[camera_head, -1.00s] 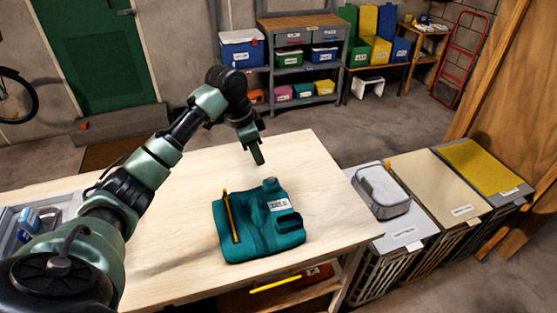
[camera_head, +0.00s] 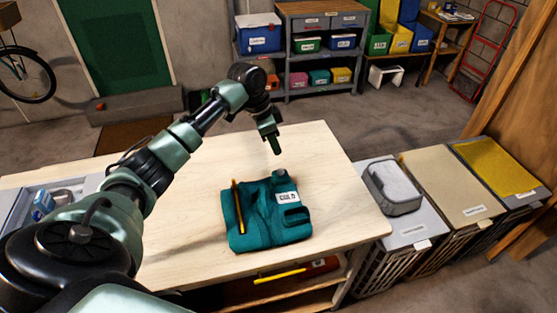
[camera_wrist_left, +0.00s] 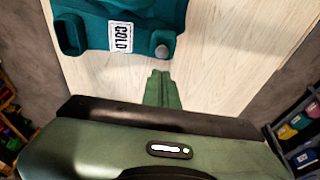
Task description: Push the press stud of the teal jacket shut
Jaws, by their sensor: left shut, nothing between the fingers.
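The teal jacket (camera_head: 262,222) lies folded on the light wooden table, with a white label reading COLD and a yellow-orange strip on its left part. A round grey press stud (camera_wrist_left: 161,51) shows at the jacket's edge in the left wrist view; in the head view a small grey spot (camera_head: 279,174) sits at its far edge. My left gripper (camera_head: 275,146) is shut and empty, above the table just beyond the jacket's far edge. In the left wrist view its closed fingers (camera_wrist_left: 161,84) point toward the stud, apart from it. My right gripper is not in view.
The wooden table (camera_head: 190,215) is clear around the jacket. A tray with small items (camera_head: 45,205) stands at the table's left. Lidded hampers (camera_head: 450,182) stand right of the table, one bearing a grey case (camera_head: 395,185). Shelves with bins (camera_head: 318,45) stand behind.

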